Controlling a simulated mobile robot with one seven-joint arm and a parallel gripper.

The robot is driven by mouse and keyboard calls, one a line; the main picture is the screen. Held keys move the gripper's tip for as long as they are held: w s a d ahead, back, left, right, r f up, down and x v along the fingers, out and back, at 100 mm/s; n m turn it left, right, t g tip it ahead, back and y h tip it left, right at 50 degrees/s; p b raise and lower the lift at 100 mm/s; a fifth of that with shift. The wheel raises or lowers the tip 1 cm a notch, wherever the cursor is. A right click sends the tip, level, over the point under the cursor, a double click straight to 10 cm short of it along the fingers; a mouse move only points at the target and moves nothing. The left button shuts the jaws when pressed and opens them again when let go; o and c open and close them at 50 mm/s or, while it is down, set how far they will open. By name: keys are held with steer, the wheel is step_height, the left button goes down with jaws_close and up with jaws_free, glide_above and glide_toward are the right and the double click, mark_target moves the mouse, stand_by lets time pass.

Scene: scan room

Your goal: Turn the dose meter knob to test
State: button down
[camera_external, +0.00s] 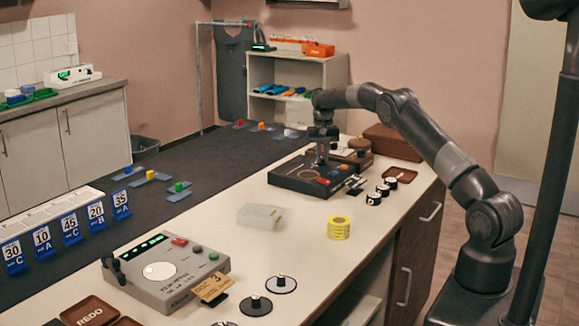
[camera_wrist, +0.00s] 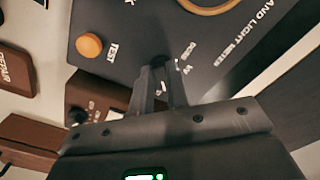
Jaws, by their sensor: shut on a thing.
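The dark meter box (camera_external: 290,178) stands on the white counter, and its top panel also fills much of the wrist view (camera_wrist: 130,20). In the wrist view the panel carries an orange round button beside the word TEST, and the word DOSE. My gripper (camera_external: 321,163) reaches down onto this panel. In the wrist view its two fingers (camera_wrist: 160,72) are shut on a small dark knob (camera_wrist: 159,61) between the TEST and DOSE lettering. The fingers cover most of the knob, so I cannot tell which way its pointer faces.
A brown tray (camera_external: 401,176), several black-and-white knobs (camera_external: 374,198) and a yellow tape roll (camera_external: 339,227) lie near the meter. A brown box (camera_external: 385,138) stands behind it. A grey console (camera_external: 166,270) stands front left.

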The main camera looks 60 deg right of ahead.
mark_target(322, 158)
steer(key=shift+w+m, duration=0.1)
steer(key=shift+m, duration=1.1)
steer(key=shift+a, duration=0.1)
steer(key=c, duration=1.4)
jaws_free()
step_height(322, 158, up, 11)
